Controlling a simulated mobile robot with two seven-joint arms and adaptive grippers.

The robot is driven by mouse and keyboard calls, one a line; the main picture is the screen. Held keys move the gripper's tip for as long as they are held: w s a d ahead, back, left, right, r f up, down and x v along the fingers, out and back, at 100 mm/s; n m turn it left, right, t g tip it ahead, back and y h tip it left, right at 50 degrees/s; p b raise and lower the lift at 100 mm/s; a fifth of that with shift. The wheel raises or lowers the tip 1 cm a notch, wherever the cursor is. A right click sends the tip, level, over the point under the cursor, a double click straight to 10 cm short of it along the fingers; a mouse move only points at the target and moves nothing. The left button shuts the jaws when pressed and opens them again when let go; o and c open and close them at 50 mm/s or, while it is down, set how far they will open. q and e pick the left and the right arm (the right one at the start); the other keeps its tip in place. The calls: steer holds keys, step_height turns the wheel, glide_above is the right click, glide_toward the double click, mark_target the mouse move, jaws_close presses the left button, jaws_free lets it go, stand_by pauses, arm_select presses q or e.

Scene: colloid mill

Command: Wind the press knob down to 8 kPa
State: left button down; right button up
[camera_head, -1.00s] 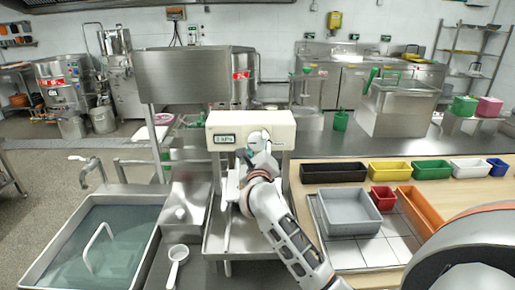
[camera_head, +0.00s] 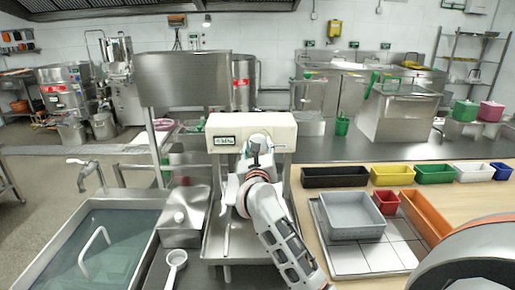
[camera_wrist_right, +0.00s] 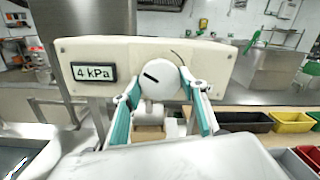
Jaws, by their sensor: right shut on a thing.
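The press has a cream front panel (camera_head: 270,121) in the middle of the head view, also in the wrist view (camera_wrist_right: 215,62). The press knob (camera_wrist_right: 153,82) is a round white disc with a black mark, right of the display. My right gripper (camera_wrist_right: 161,78) is shut on the knob, a teal-padded finger on each side. In the head view my right gripper (camera_head: 257,146) and wrist hide the knob. My left gripper is not in view.
A sink of water (camera_head: 125,245) lies at the left, with a white scoop (camera_head: 175,262) beside it. A grey bin (camera_head: 352,213) stands on a tray at the right. Several coloured bins, including a black one (camera_head: 334,177), line the wooden counter behind.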

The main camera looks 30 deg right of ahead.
steer(key=shift+f, duration=0.1)
steer(key=o, duration=1.1)
steer(key=v, duration=1.2)
steer(key=shift+s, duration=0.1)
